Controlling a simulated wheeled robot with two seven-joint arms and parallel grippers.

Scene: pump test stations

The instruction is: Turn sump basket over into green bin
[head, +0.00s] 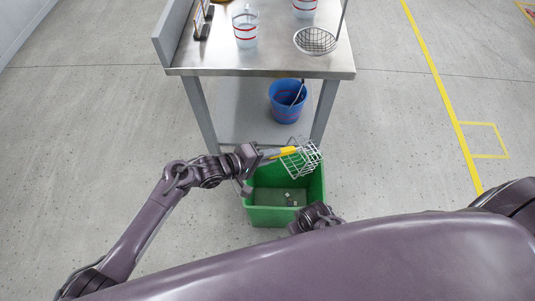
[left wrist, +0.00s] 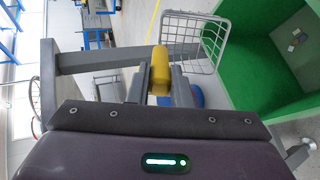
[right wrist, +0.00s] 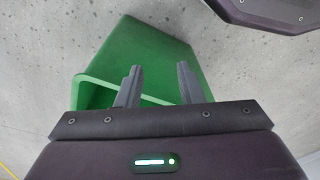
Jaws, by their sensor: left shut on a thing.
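The sump basket (head: 302,158) is a wire mesh basket with a yellow handle (head: 278,153). My left gripper (head: 268,154) is shut on that handle. The basket is tilted over the back right part of the green bin (head: 268,217), and no contents show in it. It also shows in the left wrist view (left wrist: 200,45), beside the bin (left wrist: 250,75). A few small grey pieces (head: 290,199) lie on the bin's floor. My right gripper (right wrist: 160,72) is open beside the bin's rim, its fingers apart; I cannot tell whether they touch the bin.
A steel table (head: 270,66) stands behind the bin. On it are a clear container with red bands (head: 245,27) and a round wire strainer (head: 315,41). A blue bucket (head: 287,103) stands on its lower shelf. The floor on both sides is clear.

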